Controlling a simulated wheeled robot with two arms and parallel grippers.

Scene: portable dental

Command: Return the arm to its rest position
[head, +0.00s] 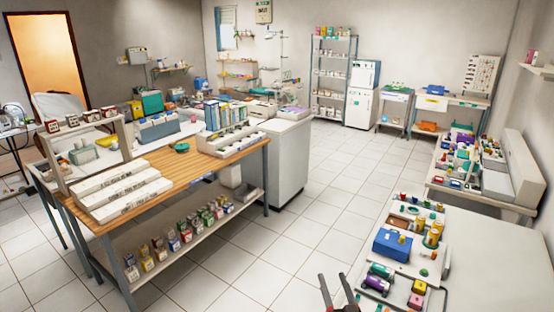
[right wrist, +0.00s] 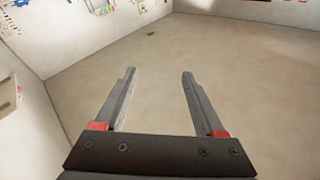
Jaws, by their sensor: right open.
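My right gripper (head: 338,290) shows at the bottom of the head view, in front of the left edge of the near white table. In the right wrist view its two grey fingers (right wrist: 155,92) with red bases stand wide apart. Nothing is between them. Beyond them is a plain pale surface, out of reach as far as the view shows. My left gripper is in neither view.
The white table (head: 490,255) at right holds a blue box (head: 392,245) and several bottles and small blocks.

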